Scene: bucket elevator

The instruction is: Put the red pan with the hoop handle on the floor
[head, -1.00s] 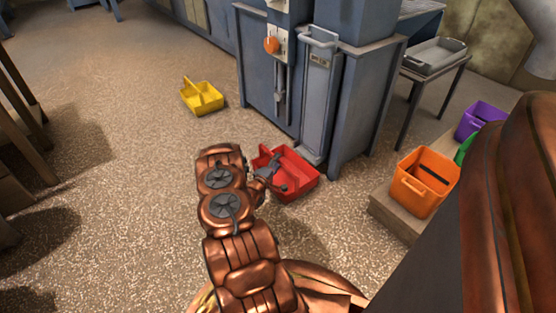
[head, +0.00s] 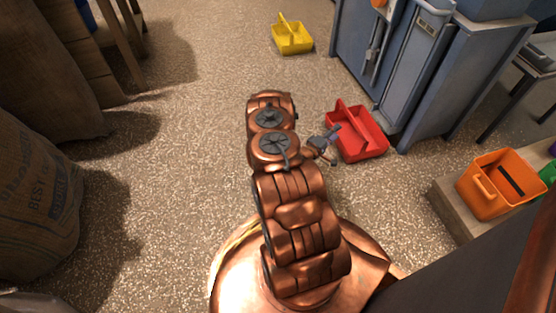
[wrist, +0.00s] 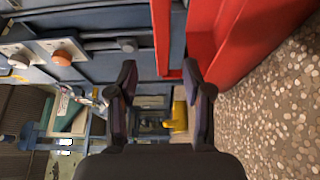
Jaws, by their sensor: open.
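The red pan (head: 364,144) sits on the floor in front of the blue-grey cabinet, with its red hoop handle (head: 342,112) standing up at its left side. My gripper (head: 332,137) is at the pan's near left side in the head view, partly hidden by its small size.
A blue-grey cabinet (head: 400,65) stands just behind the pan. A yellow pan (head: 292,40) lies on the floor farther back. An orange bucket (head: 490,190) stands on a low ledge (head: 445,200) at right. Sacks (head: 35,200) stand at left. The middle floor is clear.

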